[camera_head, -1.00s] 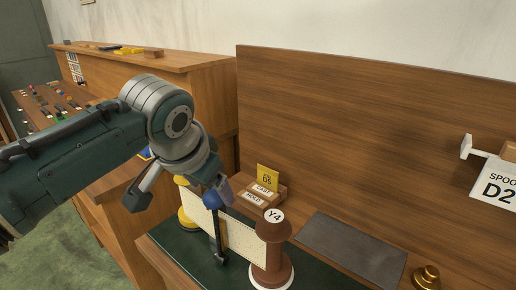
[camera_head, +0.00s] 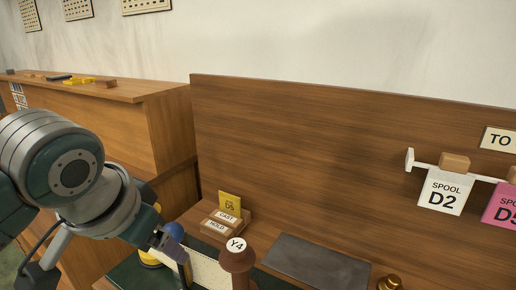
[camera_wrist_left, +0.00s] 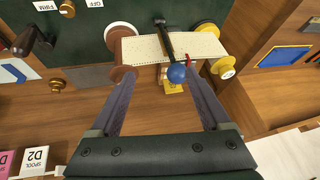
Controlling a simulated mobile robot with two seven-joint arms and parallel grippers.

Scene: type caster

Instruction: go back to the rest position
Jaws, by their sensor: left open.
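My left gripper (camera_head: 168,246) comes in from the left in the head view, close to a blue ball knob (camera_head: 174,231) on a dark lever. In the left wrist view my left gripper (camera_wrist_left: 162,88) has its two fingers spread wide with nothing held. There the blue knob (camera_wrist_left: 177,73) shows just beyond and between the fingertips, seemingly apart from them. A perforated cream strip (camera_wrist_left: 180,47) runs between a brown spool (camera_wrist_left: 122,74) and yellow wheels (camera_wrist_left: 207,36). My right gripper is in neither view.
The brown spool marked Y4 (camera_head: 238,258) stands beside the lever. Behind are a CAST/HOLD block (camera_head: 226,219), a grey pad (camera_head: 316,258) and a brass knob (camera_head: 389,283). A tall wooden panel (camera_head: 320,150) closes the back. A D2 tag (camera_head: 442,192) hangs at right.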

